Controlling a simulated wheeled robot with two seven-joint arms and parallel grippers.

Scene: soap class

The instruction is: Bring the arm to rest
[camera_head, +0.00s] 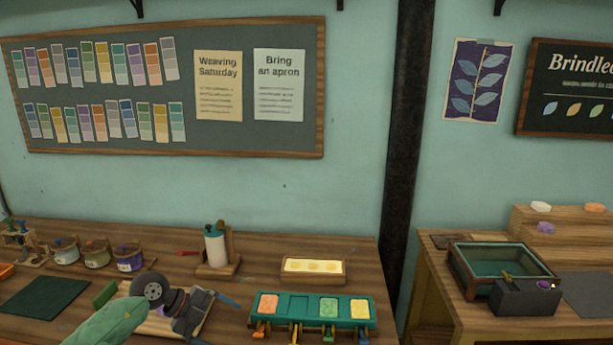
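My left arm comes in from the bottom left in a green sleeve. Its gripper (225,312) is over the left table, just left of a teal soap mould. A bluish finger points right; the other finger is not clear, so I cannot tell whether it is open or shut. I see nothing held in it. A pale wooden board lies partly hidden beneath the gripper. My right gripper is not in view.
The teal mould (298,325) holds orange, green and yellow blocks. Behind it are a wooden tray (312,279) and a white bottle (215,249) on a stand. Jars (97,257) stand left. A right-hand table holds a glass-sided tank (478,279) and a dark box (525,300).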

